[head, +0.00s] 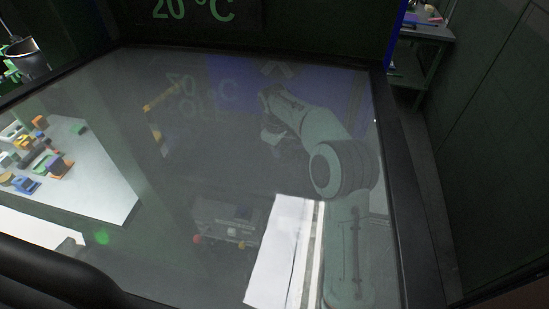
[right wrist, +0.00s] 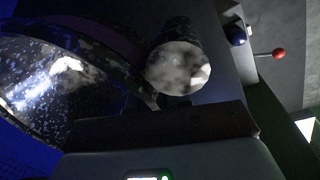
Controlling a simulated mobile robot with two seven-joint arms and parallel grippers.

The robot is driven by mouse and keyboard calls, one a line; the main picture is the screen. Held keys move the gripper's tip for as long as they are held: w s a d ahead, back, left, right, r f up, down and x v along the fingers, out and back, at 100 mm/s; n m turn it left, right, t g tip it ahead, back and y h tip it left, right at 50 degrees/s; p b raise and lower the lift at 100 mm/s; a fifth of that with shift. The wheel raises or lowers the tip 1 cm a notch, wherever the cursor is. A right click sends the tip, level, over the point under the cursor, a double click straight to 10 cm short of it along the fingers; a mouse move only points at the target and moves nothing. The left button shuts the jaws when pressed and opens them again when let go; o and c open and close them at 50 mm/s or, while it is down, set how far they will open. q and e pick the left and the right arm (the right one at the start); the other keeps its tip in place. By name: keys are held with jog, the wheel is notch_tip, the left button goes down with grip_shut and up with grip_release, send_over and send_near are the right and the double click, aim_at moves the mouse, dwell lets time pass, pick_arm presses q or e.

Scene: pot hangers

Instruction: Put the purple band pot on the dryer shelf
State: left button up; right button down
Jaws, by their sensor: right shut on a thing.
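In the right wrist view a dark, speckled, shiny pot (right wrist: 60,85) fills the left side. A dim purplish tint shows along its upper edge, too dark to confirm as a band. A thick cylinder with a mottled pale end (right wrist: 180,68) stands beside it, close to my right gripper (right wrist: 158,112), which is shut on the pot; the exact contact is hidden. In the head view my right arm and gripper (head: 272,138) show veiled, behind or reflected in a glassy pane. I cannot make out a dryer shelf. My left gripper is not in view.
A glassy pane in a black frame (head: 392,190) fills the head view, below a green 20 °C display (head: 190,10). A metal pot (head: 28,62) hangs at upper left. Coloured blocks (head: 35,155) sit on a white surface. A bench (head: 425,32) stands at upper right, beside clear floor.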

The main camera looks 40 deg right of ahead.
jog(key=shift+s+f, duration=0.15)
jog(key=shift+f, duration=0.65)
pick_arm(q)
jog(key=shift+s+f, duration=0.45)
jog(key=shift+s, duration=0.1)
pick_arm(e)
jog(key=shift+f, duration=2.45)
pick_arm(q)
jog(key=shift+b, duration=0.3)
pick_arm(e)
jog(key=shift+w+f, duration=0.15)
jog(key=shift+w, duration=0.05)
jog(key=c, duration=1.1)
grip_release()
jog(key=shift+s, duration=0.1)
jog(key=shift+o, duration=0.2)
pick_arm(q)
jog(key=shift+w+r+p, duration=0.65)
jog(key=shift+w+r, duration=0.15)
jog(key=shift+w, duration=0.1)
pick_arm(e)
notch_tip(320, 180, up, 12)
jog(key=a, duration=0.1)
jog(key=shift+s+a, duration=0.25)
jog(key=shift+a, duration=0.05)
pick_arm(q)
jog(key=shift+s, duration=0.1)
